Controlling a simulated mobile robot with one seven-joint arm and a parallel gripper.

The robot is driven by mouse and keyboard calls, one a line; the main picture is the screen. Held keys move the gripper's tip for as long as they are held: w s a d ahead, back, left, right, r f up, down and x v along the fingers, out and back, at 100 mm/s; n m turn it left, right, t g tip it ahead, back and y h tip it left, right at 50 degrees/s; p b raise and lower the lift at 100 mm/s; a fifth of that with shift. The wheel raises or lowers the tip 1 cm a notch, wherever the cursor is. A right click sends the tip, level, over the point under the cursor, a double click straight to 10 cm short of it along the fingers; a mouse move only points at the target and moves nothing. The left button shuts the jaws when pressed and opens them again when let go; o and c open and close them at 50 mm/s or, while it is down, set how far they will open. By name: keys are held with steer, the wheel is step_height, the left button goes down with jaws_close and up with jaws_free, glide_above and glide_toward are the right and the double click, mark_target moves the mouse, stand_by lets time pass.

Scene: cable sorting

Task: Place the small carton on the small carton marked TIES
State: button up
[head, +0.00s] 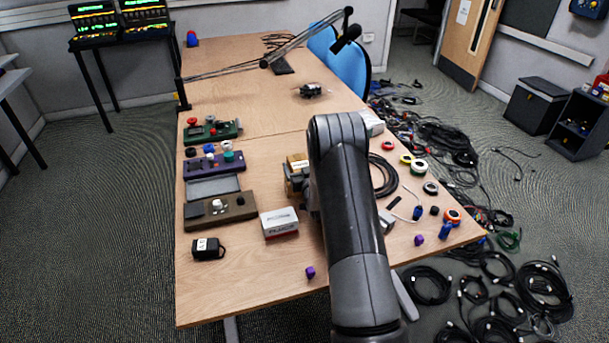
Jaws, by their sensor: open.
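A small white carton (279,222) with dark lettering and a red lower band stands on the near part of the table, left of my arm. The lettering is too small to read surely. A small brown carton (297,163) with a pale label shows farther back, close against my arm's left edge and partly hidden by it. Another whitish carton (373,123) shows partly behind my arm on the right. I cannot tell which carton is marked TIES. My arm covers the middle of the table, and I cannot make out my gripper's fingers behind it.
Several control boxes, including a green one (210,132) and a brown one (222,209), line the table's (215,290) left edge. A black labelled block (208,249) and a purple piece (310,272) lie near the front. Tape rolls and a cable coil (384,176) lie right.

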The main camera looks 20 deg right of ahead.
steer(key=s, duration=1.1)
steer(key=s+a+r+g, duration=0.2)
steer(key=s+r, duration=0.1)
steer(key=r, duration=0.4)
steer(key=s+a+r+g+h, duration=0.1)
steer(key=s+r+g, duration=0.1)
steer(key=s+r, duration=0.35)
steer(key=s+a+r+g, duration=0.2)
steer(key=r, duration=0.6)
steer(key=s+a+r+g, duration=0.2)
steer(key=s, duration=0.7)
steer(key=s+a+r+g, duration=0.2)
steer(key=s, duration=0.8)
steer(key=s+a+r+g+y, duration=0.1)
steer(key=s+a+r+g, duration=0.1)
steer(key=s, duration=0.7)
steer(key=shift+s+r, duration=0.2)
steer(key=shift+s, duration=0.2)
